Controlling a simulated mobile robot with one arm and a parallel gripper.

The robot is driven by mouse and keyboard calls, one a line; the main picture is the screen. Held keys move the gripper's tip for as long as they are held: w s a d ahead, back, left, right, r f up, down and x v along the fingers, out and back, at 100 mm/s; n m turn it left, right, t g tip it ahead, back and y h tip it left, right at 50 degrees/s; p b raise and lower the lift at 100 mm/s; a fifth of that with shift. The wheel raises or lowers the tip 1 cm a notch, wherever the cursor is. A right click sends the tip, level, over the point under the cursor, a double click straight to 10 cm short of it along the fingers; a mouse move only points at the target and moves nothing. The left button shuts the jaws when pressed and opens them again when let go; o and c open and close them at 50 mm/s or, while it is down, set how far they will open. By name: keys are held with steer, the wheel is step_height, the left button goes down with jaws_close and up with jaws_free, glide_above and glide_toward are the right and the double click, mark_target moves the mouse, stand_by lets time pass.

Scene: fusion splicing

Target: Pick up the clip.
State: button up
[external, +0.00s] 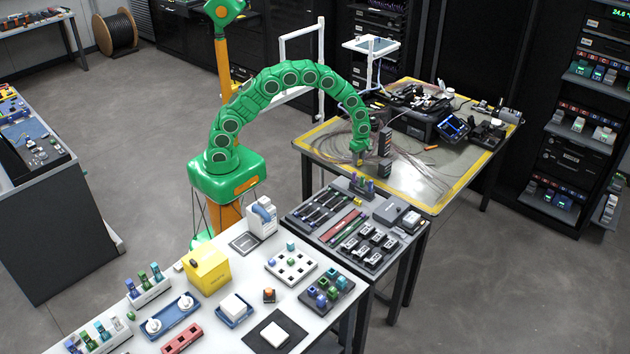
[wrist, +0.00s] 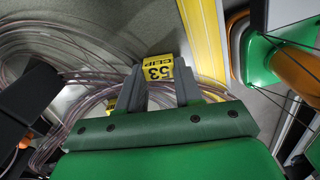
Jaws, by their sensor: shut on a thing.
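The clip (wrist: 158,70) is a small yellow block with dark lettering that reads "53" above or beside smaller text. It sits between the two dark fingers of my gripper (wrist: 158,82) in the wrist view. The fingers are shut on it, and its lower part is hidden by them. In the external view my gripper (external: 357,158) hangs from the green arm over the front left part of the yellow-edged table (external: 432,205). The clip cannot be made out there. I cannot tell how far it is above the tabletop.
Loose brown fibres (wrist: 85,60) run around my gripper. A dark upright block (external: 384,142) stands just right of it. Black splicing equipment (external: 420,122) fills the table's back. A grey table (external: 345,262) with trays stands in front. The yellow-edged table's front right is clear.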

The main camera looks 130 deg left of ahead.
steer(key=shift+r, duration=0.35)
step_height(320, 180, up, 2)
steer(key=shift+r, duration=0.25)
steer(key=s+d+r, duration=0.9)
steer(key=d, duration=0.1)
steer(key=shift+d+r, duration=0.3)
steer(key=shift+d, duration=0.05)
